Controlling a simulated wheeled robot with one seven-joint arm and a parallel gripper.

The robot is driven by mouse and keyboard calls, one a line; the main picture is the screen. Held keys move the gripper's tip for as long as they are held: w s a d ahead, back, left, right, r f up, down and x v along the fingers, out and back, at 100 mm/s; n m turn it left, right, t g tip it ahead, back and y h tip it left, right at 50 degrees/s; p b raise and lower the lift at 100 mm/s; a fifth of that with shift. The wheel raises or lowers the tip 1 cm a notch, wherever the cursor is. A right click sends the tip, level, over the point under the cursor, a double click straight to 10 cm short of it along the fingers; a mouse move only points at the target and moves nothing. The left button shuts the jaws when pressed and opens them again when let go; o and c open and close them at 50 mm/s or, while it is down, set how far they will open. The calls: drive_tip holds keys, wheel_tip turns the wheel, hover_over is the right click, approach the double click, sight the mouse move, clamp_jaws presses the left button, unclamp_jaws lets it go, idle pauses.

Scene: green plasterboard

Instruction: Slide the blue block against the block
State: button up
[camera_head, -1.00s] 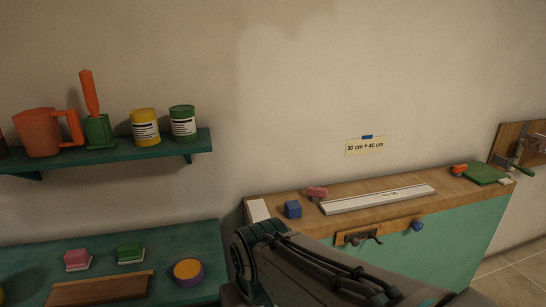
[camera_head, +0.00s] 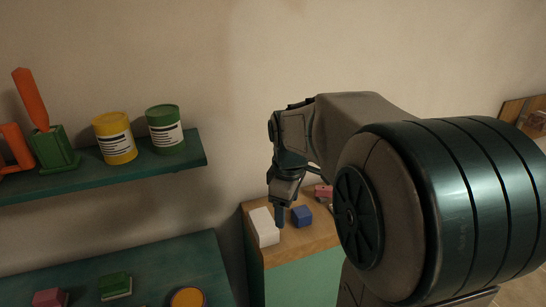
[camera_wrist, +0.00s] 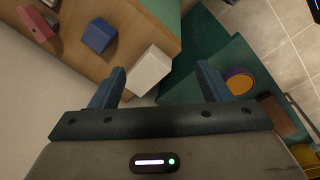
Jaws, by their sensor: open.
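The blue block (camera_head: 302,216) sits on the wooden top of the green cabinet, near its left end. A white block (camera_head: 263,227) stands to its left, apart from it with a small gap. My gripper (camera_head: 280,216) points down close by the two blocks in the head view. In the wrist view my gripper (camera_wrist: 162,85) is open with nothing held, and the white block (camera_wrist: 150,70) appears ahead between its fingers. The blue block (camera_wrist: 98,36) lies to the left there, outside the fingers.
A pink object (camera_head: 323,192) lies behind the blue block. My arm hides most of the worktop to the right. A teal bench (camera_head: 180,265) with coloured items stands left of the cabinet (camera_head: 300,272). A shelf (camera_head: 100,172) with cans is above it.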

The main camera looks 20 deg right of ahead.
sight(302, 211)
drive_tip(key=w+d+f+n+g+p, duration=0.1)
drive_tip(key=w+d+f+n+p, duration=0.1)
drive_tip(key=w+d+n, duration=0.8)
drive_tip(key=shift+m+y, duration=0.3)
drive_tip(key=shift+m, duration=0.3)
drive_tip(key=f, duration=0.4)
drive_tip(key=f+p, duration=0.1)
drive_tip(key=f, duration=0.4)
drive_tip(key=w+f+p, duration=0.1)
drive_tip(key=f, duration=0.4)
drive_tip(key=shift+a, duration=0.15)
drive_tip(key=c, duration=1.1)
